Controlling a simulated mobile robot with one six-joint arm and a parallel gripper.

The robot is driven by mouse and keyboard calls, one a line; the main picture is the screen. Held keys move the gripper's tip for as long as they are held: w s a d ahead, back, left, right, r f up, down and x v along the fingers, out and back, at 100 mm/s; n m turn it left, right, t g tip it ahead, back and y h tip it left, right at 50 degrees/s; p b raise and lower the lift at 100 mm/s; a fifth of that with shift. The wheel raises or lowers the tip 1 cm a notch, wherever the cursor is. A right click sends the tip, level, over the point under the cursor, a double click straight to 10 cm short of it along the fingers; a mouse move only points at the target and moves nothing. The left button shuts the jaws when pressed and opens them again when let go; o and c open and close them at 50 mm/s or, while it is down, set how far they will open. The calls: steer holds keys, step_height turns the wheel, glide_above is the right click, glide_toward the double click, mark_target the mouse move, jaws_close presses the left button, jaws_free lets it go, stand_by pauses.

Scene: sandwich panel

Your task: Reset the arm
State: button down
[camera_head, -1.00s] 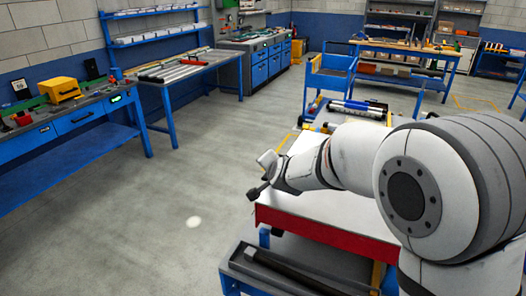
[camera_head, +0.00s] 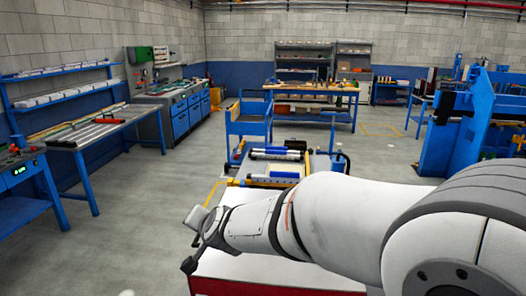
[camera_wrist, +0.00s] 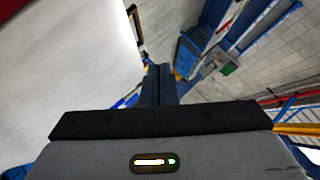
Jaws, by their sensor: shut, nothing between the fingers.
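My arm stretches across the lower right of the head view, its white links ending at my gripper (camera_head: 188,265) on the left. In the wrist view the two dark fingers of my gripper (camera_wrist: 158,70) lie together, shut and empty. Below my arm in the head view is a white-topped surface with a red front side (camera_head: 270,287), partly hidden by the arm. A large white surface (camera_wrist: 65,70) fills the left of the wrist view. My gripper is apart from it in the head view, beside its left end.
A blue cart (camera_head: 250,122) and a long workbench (camera_head: 312,91) stand ahead. Benches (camera_head: 75,142) line the left wall. A blue frame (camera_head: 480,130) stands at the right. A stand with tubes and yellow parts (camera_head: 272,180) is just beyond my arm. The left floor is clear.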

steer(key=s+d+f+n+g+h, duration=0.1)
steer(key=s+d+g+h, duration=0.1)
steer(key=s+d, duration=0.5)
steer(key=s+d+f+n+g+h+b, duration=0.1)
steer(key=s+d, duration=0.6)
steer(key=d, duration=0.8)
steer(key=s+d+f+n+g+h+b, duration=0.1)
steer(key=s+d+f+g+h, duration=0.1)
steer(key=s+d, duration=0.5)
steer(key=d+h, duration=0.1)
steer(key=d, duration=0.3)
steer(key=shift+f+g, duration=0.3)
steer(key=shift+g, duration=0.1)
